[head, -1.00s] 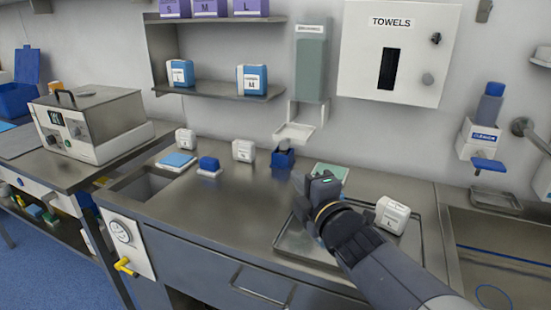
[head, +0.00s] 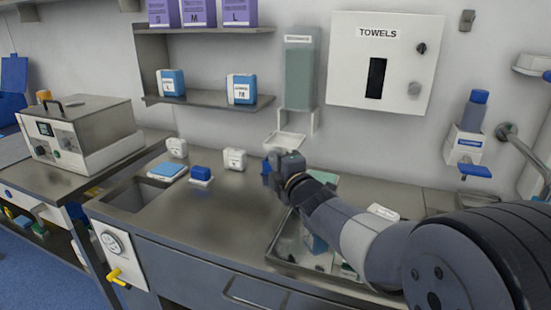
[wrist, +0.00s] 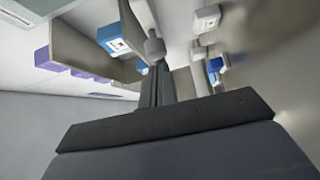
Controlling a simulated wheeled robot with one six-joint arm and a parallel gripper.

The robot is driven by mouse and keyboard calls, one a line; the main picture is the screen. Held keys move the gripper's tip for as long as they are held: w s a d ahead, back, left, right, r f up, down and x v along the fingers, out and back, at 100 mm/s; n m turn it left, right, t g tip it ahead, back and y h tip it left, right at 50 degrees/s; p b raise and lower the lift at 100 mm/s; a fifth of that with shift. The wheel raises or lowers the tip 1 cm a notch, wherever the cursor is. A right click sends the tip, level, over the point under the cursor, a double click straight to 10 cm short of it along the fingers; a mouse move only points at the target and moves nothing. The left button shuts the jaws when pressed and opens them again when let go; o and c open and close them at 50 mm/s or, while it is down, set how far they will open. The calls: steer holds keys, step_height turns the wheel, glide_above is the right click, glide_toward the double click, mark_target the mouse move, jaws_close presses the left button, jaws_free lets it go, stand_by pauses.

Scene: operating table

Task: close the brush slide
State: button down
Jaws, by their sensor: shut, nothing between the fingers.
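A tall grey-green dispenser (head: 300,75) hangs on the back wall, with a label too small to read. A pale tray-like slide (head: 285,142) juts out below it, between thin white brackets; I take this as the brush slide, and it looks pulled out. My gripper (head: 281,160) is in front of and just below the slide in the head view, and I cannot tell whether they touch. In the wrist view its fingers (wrist: 155,82) are together with nothing held. My arm hides part of the counter behind.
A metal tray (head: 285,262) with small items lies under my arm. A blue holder, partly hidden, stands beside the gripper. A shelf (head: 210,101) and towel box (head: 380,62) flank the dispenser.

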steer(key=shift+w+d, duration=0.1)
steer(key=shift+w, duration=0.2)
steer(key=p, duration=0.4)
glide_toward(286, 134)
steer(key=x, duration=0.5)
steer(key=shift+w+f, duration=0.1)
steer(key=shift+b, duration=0.3)
